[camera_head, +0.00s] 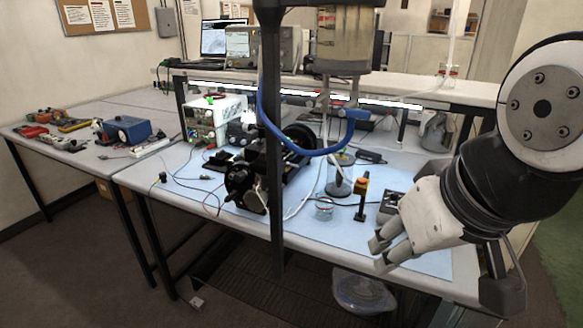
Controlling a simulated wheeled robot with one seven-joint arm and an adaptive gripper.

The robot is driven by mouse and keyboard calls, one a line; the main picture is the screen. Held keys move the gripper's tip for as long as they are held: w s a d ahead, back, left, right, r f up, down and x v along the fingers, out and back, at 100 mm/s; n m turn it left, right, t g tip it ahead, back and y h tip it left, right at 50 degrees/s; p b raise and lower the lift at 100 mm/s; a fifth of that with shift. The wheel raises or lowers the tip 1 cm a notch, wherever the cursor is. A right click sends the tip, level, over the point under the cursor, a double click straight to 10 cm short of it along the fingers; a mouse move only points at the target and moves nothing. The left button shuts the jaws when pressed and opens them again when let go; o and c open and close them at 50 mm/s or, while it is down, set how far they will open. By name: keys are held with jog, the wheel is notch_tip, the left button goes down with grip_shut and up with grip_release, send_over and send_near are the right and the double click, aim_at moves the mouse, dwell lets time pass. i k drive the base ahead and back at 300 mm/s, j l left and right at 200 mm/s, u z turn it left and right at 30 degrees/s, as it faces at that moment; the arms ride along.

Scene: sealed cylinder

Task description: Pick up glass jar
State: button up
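A small, low clear glass jar (324,209) with a bluish rim stands on the blue-covered workbench (420,262), near its front middle. My gripper (379,255) is at the right front of the bench, right of and nearer the camera than the small jar. Its two grey fingers point left and down, with a gap between them. Nothing shows between them, and the gripper is apart from the jar.
An orange-topped black tool (361,196) stands upright right of the jar. A black motor-like machine (250,187) sits to the left with loose cables. A dark vertical post (274,150) and a blue hose (290,148) cross the view. A grey box (390,206) lies near my gripper.

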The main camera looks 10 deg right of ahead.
aim_at(324, 203)
jog(key=z, duration=0.15)
jog(key=i+l+z, duration=0.4)
jog(key=i+l, duration=0.25)
jog(key=l, duration=0.15)
